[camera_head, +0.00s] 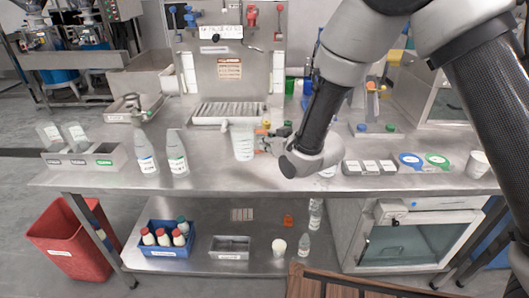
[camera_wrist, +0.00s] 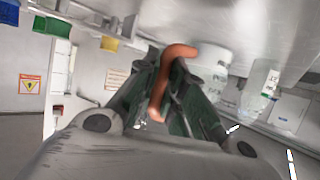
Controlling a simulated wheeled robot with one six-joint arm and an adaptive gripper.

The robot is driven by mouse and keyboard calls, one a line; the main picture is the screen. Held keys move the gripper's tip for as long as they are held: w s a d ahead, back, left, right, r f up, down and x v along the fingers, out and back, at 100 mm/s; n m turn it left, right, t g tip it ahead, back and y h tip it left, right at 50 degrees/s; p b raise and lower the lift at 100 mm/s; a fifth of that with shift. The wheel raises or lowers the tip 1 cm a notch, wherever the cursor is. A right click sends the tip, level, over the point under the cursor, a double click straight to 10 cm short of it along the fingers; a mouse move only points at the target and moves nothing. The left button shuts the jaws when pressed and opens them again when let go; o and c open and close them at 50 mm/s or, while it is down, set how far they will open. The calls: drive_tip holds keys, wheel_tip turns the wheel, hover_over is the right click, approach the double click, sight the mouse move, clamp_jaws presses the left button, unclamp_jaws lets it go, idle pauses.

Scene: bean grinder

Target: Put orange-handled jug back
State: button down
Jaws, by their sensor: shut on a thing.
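The orange-handled jug (camera_head: 243,143) is a whitish, see-through vessel at the middle of the steel bench in the head view. It looks upright; whether its base touches the bench I cannot tell. My gripper (camera_head: 267,143) is at its right side, shut on the orange handle. In the wrist view my gripper (camera_wrist: 172,88) has its fingers closed around the curved orange handle (camera_wrist: 178,52). The pale jug body (camera_wrist: 208,62) shows just to the right of the handle there. My arm hides part of the bench right of the jug.
Two white bottles (camera_head: 176,153) stand left of the jug, beside a grey labelled holder (camera_head: 85,160). A ribbed tray (camera_head: 228,112) lies behind. Right of my arm are a grey labelled box (camera_head: 370,168), blue and green discs (camera_head: 437,160) and a white cup (camera_head: 477,164). The bench front between is clear.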

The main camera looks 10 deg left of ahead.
drive_tip(key=shift+f, duration=1.9)
drive_tip(key=c, duration=1.5)
unclamp_jaws()
drive_tip(key=shift+f, duration=0.1)
drive_tip(key=shift+s+d+r, duration=0.2)
drive_tip(key=shift+r, duration=0.05)
drive_tip(key=v, duration=1.1)
drive_tip(key=shift+d, duration=0.25)
drive_tip(key=shift+r, duration=0.15)
